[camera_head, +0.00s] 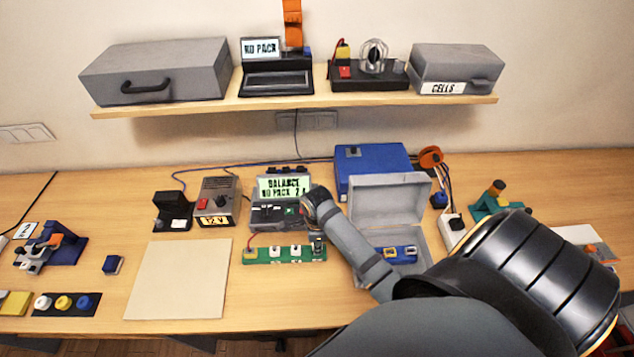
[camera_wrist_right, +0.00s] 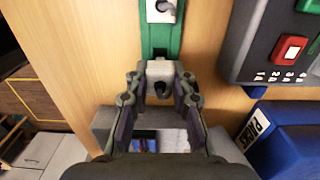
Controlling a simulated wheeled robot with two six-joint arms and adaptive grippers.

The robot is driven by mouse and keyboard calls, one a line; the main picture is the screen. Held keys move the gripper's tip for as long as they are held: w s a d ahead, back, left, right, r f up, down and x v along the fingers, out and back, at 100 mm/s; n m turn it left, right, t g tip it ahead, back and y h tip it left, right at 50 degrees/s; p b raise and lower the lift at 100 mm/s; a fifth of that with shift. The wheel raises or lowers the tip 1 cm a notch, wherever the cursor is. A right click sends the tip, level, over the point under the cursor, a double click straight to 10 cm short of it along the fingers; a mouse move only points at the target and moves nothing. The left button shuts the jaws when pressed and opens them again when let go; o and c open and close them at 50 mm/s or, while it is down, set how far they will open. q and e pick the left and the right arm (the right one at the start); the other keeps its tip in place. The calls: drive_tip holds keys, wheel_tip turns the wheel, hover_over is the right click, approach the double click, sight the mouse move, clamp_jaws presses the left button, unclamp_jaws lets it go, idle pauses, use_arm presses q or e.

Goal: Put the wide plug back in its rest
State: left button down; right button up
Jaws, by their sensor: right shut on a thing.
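My right gripper (camera_head: 317,243) reaches down to the right end of the green strip (camera_head: 263,256), which holds a row of small plugs. In the right wrist view, the right gripper (camera_wrist_right: 158,88) has its two fingers closed on a pale grey block with a dark hole, seemingly the wide plug (camera_wrist_right: 158,69). The plug lies in line with the green strip (camera_wrist_right: 157,42), at its near end in that view. I cannot tell whether it is seated in its rest or just above it. The fingers hide its sides. My left gripper is not in view.
The balance charger (camera_head: 277,215) with a lit screen stands just behind the strip. An open grey case (camera_head: 390,200) with a blue plug strip (camera_head: 398,254) is to the right. A bare beige mat (camera_head: 180,280) lies left. My right arm covers the front right.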

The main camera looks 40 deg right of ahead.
drive_tip(key=shift+f+b, duration=0.5)
drive_tip(key=shift+f, duration=0.65)
idle(0.4)
drive_tip(key=o, duration=1)
wheel_tip(320, 180, up, 12)
drive_tip(key=shift+r, duration=0.1)
idle(0.3)
